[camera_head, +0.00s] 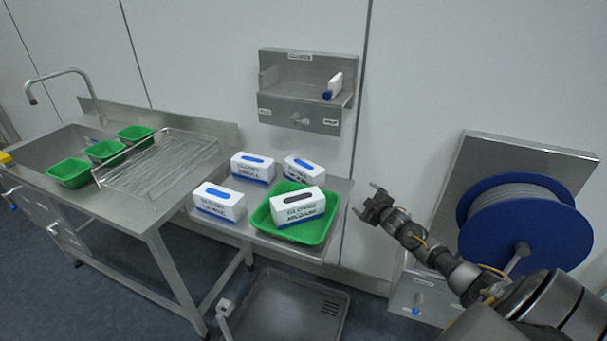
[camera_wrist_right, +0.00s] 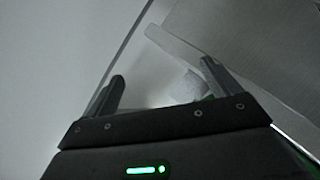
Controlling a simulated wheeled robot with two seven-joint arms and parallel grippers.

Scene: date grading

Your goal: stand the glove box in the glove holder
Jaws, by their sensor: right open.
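Several white glove boxes stand on the steel side table: one at front left (camera_head: 219,202), one at back left (camera_head: 253,168) and one at back right (camera_head: 303,169), each with a blue slot on top. Another glove box with a dark slot (camera_head: 298,206) sits tilted in a green tray (camera_head: 324,238); its label seems to read medium. The steel glove holder (camera_head: 300,118) is on the wall above; a small white and blue item (camera_head: 334,87) is at its right end. My right gripper (camera_head: 368,198) is open and empty, right of the table; its fingers show in the wrist view (camera_wrist_right: 162,82).
A steel sink bench (camera_head: 140,212) at left carries several small green trays (camera_head: 70,172) and a wire rack (camera_head: 158,160). A blue hose reel (camera_head: 545,240) hangs at right, near my right arm. A grey floor basin (camera_head: 275,305) lies below the table.

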